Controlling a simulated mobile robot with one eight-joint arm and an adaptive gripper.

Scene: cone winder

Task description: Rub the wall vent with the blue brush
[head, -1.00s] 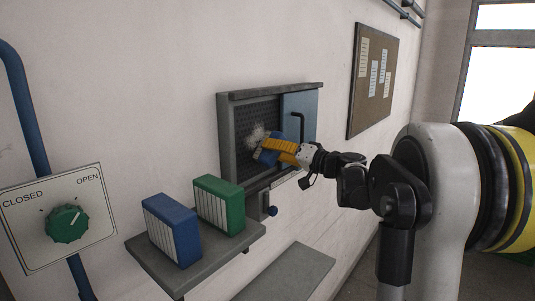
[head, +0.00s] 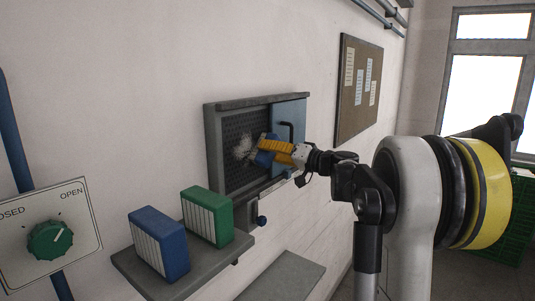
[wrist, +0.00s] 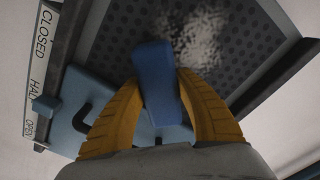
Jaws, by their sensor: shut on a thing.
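The wall vent (head: 232,174) is a dark perforated panel in a grey frame, with a pale dusty patch (head: 243,147) on its mesh. A blue sliding cover (head: 290,118) with a dark handle stands over its right part, leaving the mesh exposed on the left. My gripper (head: 267,150) has yellow fingers and is shut on the blue brush (wrist: 158,85), at the vent beside the dusty patch. In the wrist view the brush overlaps the lower-left edge of the patch (wrist: 190,40). The bristles are hidden, so I cannot tell whether they touch the mesh.
Below and left, a grey shelf (head: 196,272) holds a blue filter block (head: 160,243) and a green one (head: 208,215). A panel with a green knob (head: 50,240) is farther left. A notice board (head: 358,85) hangs to the right.

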